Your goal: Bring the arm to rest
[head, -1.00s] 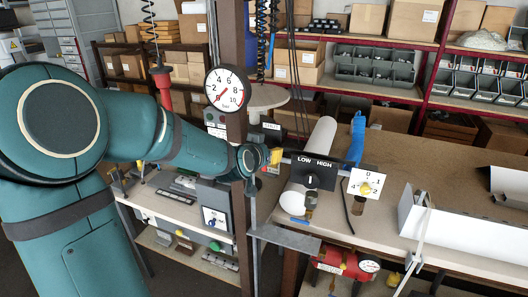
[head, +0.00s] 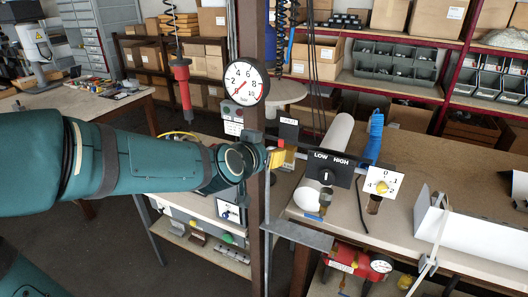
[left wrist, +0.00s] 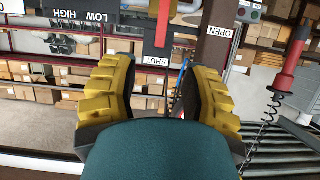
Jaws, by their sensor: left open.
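My left arm comes in from the left in the head view, its forearm about level. My left gripper (head: 276,159) has yellow fingers and sits by the upright post, left of the black LOW/HIGH switch box (head: 328,168). In the left wrist view, the same gripper (left wrist: 160,72) has its two yellow fingers spread apart with nothing held between them. A red bar (left wrist: 163,22) and a SHUT label (left wrist: 152,61) show beyond the fingertips. I cannot tell how far the fingertips are from the bar. My right gripper is in neither view.
A round gauge (head: 246,82) is on the brown post (head: 275,215). A white dial plate (head: 382,184) is right of the switch box. A red tool (head: 183,85) hangs on a coiled cord. The workbench (head: 395,235) holds a white tube (head: 337,140) and a blue-handled tool (head: 375,135).

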